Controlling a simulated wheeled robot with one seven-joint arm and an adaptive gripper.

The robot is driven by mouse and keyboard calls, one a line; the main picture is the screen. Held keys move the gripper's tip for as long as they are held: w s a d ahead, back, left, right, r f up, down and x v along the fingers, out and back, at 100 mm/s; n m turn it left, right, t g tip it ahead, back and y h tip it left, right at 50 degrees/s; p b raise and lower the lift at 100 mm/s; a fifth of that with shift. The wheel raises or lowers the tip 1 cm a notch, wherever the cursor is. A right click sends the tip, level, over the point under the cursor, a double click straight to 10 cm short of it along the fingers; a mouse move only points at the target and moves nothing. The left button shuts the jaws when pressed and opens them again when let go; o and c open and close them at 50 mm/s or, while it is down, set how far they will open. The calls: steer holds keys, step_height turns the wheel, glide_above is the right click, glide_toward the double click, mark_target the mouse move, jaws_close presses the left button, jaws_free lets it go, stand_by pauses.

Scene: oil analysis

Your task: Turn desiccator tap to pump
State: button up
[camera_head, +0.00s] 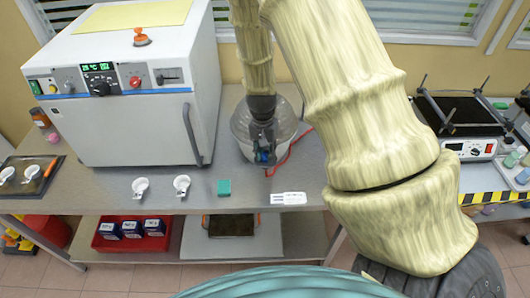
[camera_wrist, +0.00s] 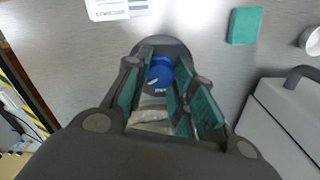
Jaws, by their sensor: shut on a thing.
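The glass desiccator (camera_head: 241,128) stands on the grey bench, right of the white oven, partly hidden behind my gripper. Its blue tap (camera_head: 263,157) shows at my fingertips. My gripper (camera_head: 264,152) points down at the desiccator and is shut on the tap. In the wrist view the blue tap (camera_wrist: 160,72) sits between the green-padded fingers of my gripper (camera_wrist: 163,78). A dark round part shows behind the tap. Small white lettering near the tap is too small to read surely. The fingers hide much of the glass.
The white oven (camera_head: 135,125) stands close on the left. A red hose (camera_head: 291,150) curves beside the desiccator. A green block (camera_head: 224,187), white card (camera_head: 289,198) and small white dishes (camera_head: 182,185) lie along the front edge. A hotplate (camera_head: 470,149) stands at the right.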

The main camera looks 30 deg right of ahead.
mark_target(263, 154)
steer(key=shift+w+d+r, duration=0.1)
steer(key=shift+w+r, duration=0.1)
steer(key=shift+w, duration=0.05)
steer(key=o, duration=0.8)
steer(key=shift+s+f, duration=0.1)
steer(key=r, duration=1.2)
steer(key=shift+w+a, duration=0.2)
steer(key=shift+w, duration=0.05)
steer(key=shift+a, duration=0.1)
